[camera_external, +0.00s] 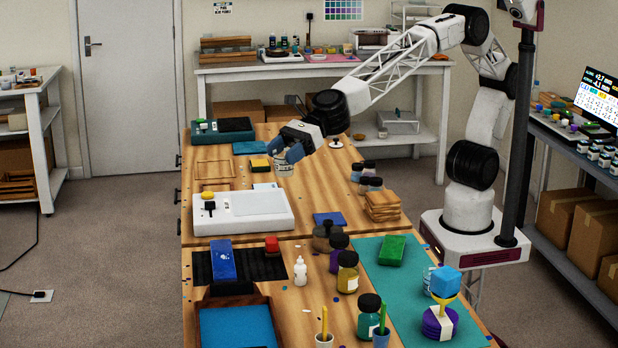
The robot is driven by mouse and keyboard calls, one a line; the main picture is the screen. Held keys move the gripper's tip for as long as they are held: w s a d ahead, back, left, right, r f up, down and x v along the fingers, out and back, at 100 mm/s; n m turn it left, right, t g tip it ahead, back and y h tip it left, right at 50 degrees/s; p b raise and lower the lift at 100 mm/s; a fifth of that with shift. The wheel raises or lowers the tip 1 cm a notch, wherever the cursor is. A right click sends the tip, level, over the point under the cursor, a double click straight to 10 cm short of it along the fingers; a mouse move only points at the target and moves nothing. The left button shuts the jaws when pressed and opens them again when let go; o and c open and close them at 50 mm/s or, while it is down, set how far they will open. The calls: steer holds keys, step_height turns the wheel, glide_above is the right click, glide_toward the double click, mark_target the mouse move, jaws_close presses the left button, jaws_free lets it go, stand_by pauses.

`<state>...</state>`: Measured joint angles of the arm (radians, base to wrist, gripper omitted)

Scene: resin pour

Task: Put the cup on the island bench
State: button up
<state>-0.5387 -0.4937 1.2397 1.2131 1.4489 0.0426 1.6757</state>
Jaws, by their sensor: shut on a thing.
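My gripper (287,155) reaches over the far part of the wooden island bench (318,190), with its blue fingers pointing down. It is shut on a small pale, clear-looking cup (284,169), which appears upright. The fingers hide the cup's upper part. I cannot tell whether the cup's base touches the bench top or hangs just above it.
Near the cup are a yellow-topped block (260,163), a wooden frame (214,170) and a white scale (243,212). Dark-lidded jars (369,178) and stacked wooden pieces (382,206) stand to the right. Bare wood lies between the cup and these jars.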

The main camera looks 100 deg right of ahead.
steer(key=s+a+r+m+h, duration=0.1)
steer(key=s+a, duration=0.3)
steer(key=a, duration=0.4)
steer(key=s+a+m+t+h, duration=0.1)
steer(key=s+a, duration=0.4)
steer(key=a, duration=0.3)
steer(key=s+a+r, duration=0.1)
steer(key=s+a, duration=0.3)
steer(key=a, duration=0.4)
step_height(320, 180, down, 18)
steer(key=shift+f, duration=0.15)
steer(key=shift+s, duration=0.1)
steer(key=shift+f, duration=3.15)
steer(key=shift+f, duration=1.85)
steer(key=shift+f, duration=0.1)
